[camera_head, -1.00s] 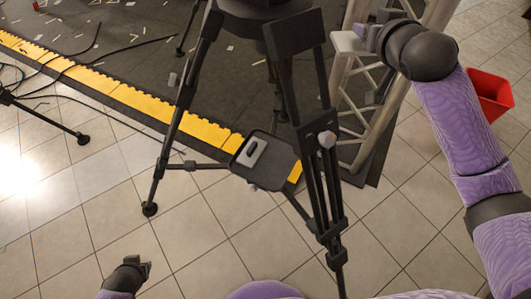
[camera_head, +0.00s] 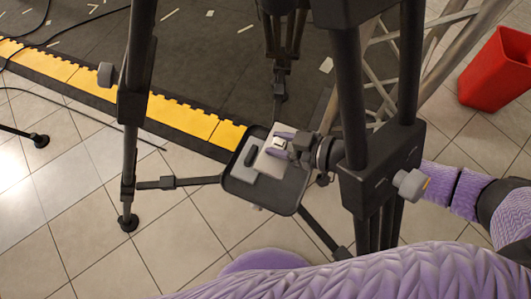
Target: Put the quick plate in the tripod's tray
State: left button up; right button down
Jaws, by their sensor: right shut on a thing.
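The quick plate (camera_head: 268,161) is a flat, pale grey piece at the tray, in the middle of the head view. My right gripper (camera_head: 287,145) is shut on its right end; its arm reaches in from the right, passing behind a tripod leg. The tripod's tray (camera_head: 286,196) is dark with a raised rim and sits between the legs. The plate is over the tray's upper part; I cannot tell whether it touches the tray floor. My left gripper is out of view.
A grey piece with a dark slot (camera_head: 244,167) lies in the tray's left part, beside or partly under the plate. The tripod's thick black leg (camera_head: 380,165) stands close to my right wrist. A metal truss (camera_head: 449,48) and a red bin (camera_head: 497,70) are at right.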

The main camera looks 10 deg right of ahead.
jog(key=f+b, duration=0.2)
jog(key=f, duration=0.1)
jog(key=f+b, duration=0.3)
jog(key=f, duration=0.1)
jog(key=f+b, duration=0.3)
jog(key=f, duration=0.1)
jog(key=shift+s+a, duration=0.1)
jog(key=shift+s, duration=0.15)
jog(key=shift+r+p, duration=0.3)
jog(key=shift+r, duration=0.05)
jog(key=shift+f, duration=0.15)
jog(key=shift+c, duration=1.4)
grip_release()
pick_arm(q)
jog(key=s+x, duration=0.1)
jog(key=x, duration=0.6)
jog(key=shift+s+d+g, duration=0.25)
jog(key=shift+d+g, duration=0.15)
pick_arm(e)
jog(key=shift+r, duration=0.3)
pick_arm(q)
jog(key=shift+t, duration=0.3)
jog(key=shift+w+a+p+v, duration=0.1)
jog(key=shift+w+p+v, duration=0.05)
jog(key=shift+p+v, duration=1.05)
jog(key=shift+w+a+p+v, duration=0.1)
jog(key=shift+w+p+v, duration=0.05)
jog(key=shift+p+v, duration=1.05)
pick_arm(e)
jog(key=v, duration=1.2)
